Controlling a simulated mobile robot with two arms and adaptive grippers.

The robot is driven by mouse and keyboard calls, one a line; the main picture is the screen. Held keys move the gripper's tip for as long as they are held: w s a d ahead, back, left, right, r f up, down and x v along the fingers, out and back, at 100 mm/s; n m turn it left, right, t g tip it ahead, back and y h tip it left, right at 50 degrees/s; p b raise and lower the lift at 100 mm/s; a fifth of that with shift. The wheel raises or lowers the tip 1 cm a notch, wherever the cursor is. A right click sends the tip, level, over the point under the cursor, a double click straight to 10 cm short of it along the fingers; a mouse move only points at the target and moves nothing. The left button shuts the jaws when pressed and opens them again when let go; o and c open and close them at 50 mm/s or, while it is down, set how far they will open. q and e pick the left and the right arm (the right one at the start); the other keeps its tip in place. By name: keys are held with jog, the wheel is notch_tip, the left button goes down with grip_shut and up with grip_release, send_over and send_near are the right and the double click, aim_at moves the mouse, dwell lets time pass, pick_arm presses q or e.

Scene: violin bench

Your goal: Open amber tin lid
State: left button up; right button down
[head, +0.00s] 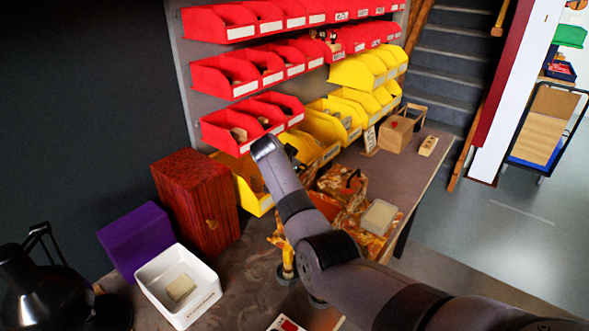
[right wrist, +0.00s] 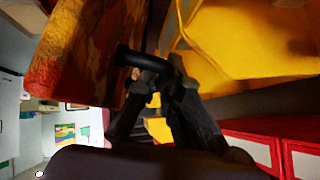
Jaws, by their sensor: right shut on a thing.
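The amber tin (head: 352,218), marbled orange and brown, stands on the bench below the yellow bins, partly hidden behind my right arm. A dark handle (head: 353,178) shows at its top. In the right wrist view a marbled orange-brown surface (right wrist: 78,55) fills the upper left, with a short black bar handle (right wrist: 135,60) beside it. My right gripper (right wrist: 156,76) is shut on this handle. In the head view my arm hides most of that gripper. I cannot tell how far the lid is raised. My left gripper is not in view.
A red-brown wooden cabinet (head: 196,200), purple box (head: 147,238) and white bin (head: 180,313) stand left. Red bins (head: 222,80) and yellow bins (head: 357,75) hang behind. A cardboard box (head: 396,136) stands at the far end.

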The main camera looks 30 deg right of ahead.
jog(key=c, duration=2)
grip_release()
jog(key=shift+r, duration=0.1)
jog(key=v, duration=1.2)
jog(key=shift+d, duration=0.1)
